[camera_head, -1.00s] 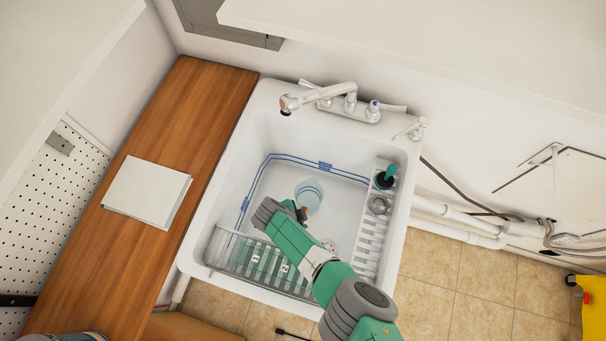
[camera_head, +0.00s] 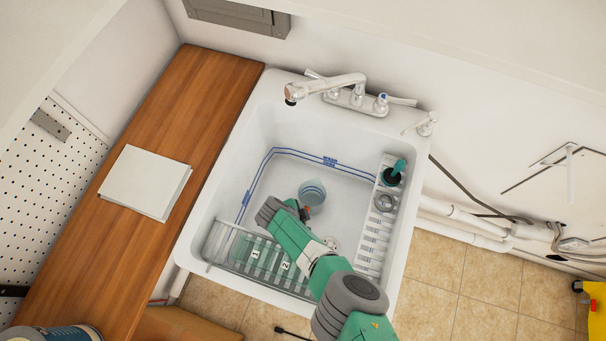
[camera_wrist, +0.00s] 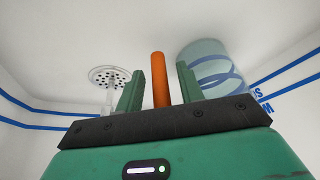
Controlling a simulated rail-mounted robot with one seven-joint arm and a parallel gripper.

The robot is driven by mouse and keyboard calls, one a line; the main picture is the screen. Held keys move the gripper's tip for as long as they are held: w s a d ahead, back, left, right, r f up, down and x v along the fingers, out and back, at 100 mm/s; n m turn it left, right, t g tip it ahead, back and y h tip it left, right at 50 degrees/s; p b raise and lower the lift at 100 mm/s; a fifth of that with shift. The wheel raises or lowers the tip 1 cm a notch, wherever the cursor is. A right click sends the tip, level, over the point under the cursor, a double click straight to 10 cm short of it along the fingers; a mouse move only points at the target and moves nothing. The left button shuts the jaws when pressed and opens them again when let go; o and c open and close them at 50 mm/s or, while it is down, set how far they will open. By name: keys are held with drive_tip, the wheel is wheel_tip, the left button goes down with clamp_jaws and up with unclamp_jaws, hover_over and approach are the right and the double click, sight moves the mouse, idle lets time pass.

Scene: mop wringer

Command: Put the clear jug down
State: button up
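The clear jug (camera_head: 312,191), with blue bands, stands in the white sink basin. It also shows in the wrist view (camera_wrist: 211,64), just beyond my right finger. My gripper (camera_head: 297,208) is low in the basin at the jug's near side. In the wrist view its two green fingers (camera_wrist: 161,85) are apart, with an orange rod (camera_wrist: 159,78) between them and gaps visible beside it. Whether the rod is joined to the jug is hidden. No finger is seen closed on the jug's body.
The drain (camera_wrist: 110,77) is left of my fingers in the wrist view. A clear rack (camera_head: 262,262) with labels 1 and 2 lies along the basin's near side. A ribbed ledge (camera_head: 371,240) is at the right. The faucet (camera_head: 330,85) overhangs the back. A wooden counter (camera_head: 150,130) is left.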

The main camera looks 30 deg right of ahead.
drive_tip(key=p+v, duration=0.4)
drive_tip(key=v, duration=0.3)
drive_tip(key=shift+r, duration=0.45)
